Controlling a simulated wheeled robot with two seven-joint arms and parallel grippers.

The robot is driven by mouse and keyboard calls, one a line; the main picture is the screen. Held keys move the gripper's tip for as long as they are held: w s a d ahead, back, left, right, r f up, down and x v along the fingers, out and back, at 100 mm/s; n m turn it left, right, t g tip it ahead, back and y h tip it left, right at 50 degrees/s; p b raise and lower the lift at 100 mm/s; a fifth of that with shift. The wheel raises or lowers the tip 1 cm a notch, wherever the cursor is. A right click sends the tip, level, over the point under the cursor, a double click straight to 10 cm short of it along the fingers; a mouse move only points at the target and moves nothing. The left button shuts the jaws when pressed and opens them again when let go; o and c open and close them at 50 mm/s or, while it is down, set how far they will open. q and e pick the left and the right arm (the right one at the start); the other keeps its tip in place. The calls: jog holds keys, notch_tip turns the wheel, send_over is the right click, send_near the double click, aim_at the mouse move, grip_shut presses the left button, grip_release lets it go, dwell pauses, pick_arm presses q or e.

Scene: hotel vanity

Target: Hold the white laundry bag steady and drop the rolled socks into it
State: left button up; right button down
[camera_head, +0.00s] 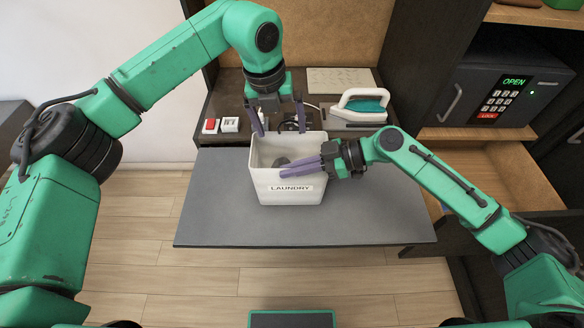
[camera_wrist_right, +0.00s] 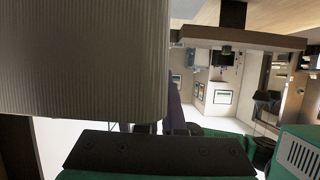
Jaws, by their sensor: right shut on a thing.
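The white laundry bag (camera_head: 262,188), labelled LAUNDRY, stands upright and open-topped on the grey counter board (camera_head: 215,215). A dark grey rounded thing, apparently the rolled socks (camera_head: 282,161), shows inside it, partly hidden by my right gripper's fingers. My right gripper (camera_head: 290,170) reaches in from the right and is shut on the bag's front right rim. In the right wrist view a large ribbed pale wall, apparently the bag (camera_wrist_right: 85,60), fills the upper left. My left gripper (camera_head: 281,133) points down at the bag's back rim, with its fingers apart and nothing seen between them.
A white iron with a teal part (camera_head: 362,104) stands behind the bag on the right. Small red and white boxes (camera_head: 220,125) lie behind on the left. A safe (camera_head: 497,90) with a lit OPEN display is at the right, above an open drawer. The board's left side is clear.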

pick_arm(q)
notch_tip(320, 180, up, 12)
jog(key=s+a, duration=0.1)
jog(key=shift+s+a, duration=0.15)
jog(key=shift+a, duration=0.2)
dwell(0.4)
jog(key=shift+f, duration=0.1)
pick_arm(e)
jog(key=c, duration=1)
grip_release()
jog(key=shift+o, duration=0.2)
jog(key=v, duration=1.2)
